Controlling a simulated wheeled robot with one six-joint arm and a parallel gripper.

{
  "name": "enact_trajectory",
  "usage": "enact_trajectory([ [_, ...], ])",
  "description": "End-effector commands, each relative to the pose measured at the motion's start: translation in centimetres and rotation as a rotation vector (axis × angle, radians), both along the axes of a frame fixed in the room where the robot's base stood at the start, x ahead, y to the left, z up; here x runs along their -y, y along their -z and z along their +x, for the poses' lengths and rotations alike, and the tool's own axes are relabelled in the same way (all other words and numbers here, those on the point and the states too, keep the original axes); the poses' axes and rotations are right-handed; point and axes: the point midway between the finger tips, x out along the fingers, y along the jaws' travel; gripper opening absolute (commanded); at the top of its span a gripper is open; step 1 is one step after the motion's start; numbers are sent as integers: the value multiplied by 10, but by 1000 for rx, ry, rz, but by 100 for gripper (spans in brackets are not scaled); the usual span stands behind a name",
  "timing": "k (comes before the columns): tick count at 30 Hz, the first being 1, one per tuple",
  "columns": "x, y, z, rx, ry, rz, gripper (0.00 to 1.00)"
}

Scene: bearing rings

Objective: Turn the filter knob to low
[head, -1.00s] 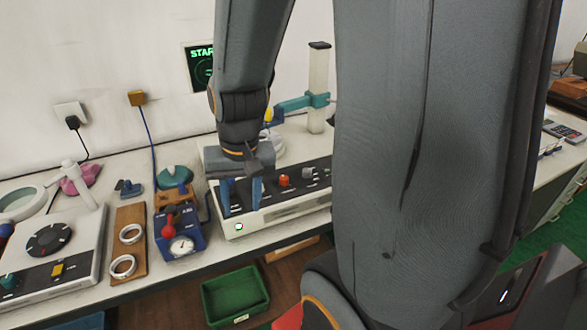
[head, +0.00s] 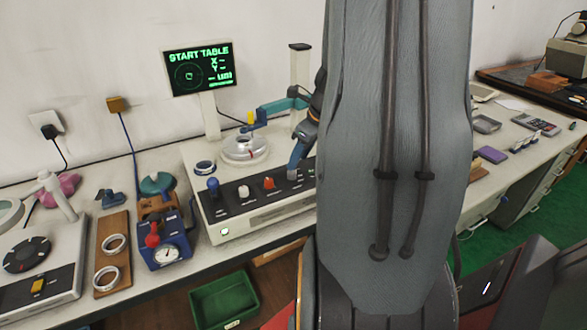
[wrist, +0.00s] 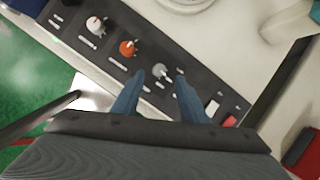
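The instrument's dark front panel (head: 230,205) carries a row of knobs. In the head view these are a blue knob (head: 213,185), a white knob (head: 243,192), an orange knob (head: 269,183) and a grey knob (head: 291,174). Their labels are too small to read, so I cannot tell which is marked filter. In the wrist view the white knob (wrist: 95,23), orange knob (wrist: 127,47) and grey knob (wrist: 160,71) show. My gripper (wrist: 158,81) is open, its blue fingers either side of the grey knob's line; contact cannot be told. In the head view it (head: 296,160) is partly hidden by my arm.
A screen (head: 198,68) reading START TABLE stands behind the instrument. A turntable with a ring (head: 244,148) sits above the panel. Left are a blue gauge box (head: 165,248) and a wooden board with rings (head: 113,215). A green bin (head: 224,300) is below the table edge.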

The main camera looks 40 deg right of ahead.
Motion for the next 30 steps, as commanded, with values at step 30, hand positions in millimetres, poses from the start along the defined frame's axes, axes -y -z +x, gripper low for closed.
enact_trajectory([
  [30, -5, 51, 21, -1, -6, -3, 0],
])
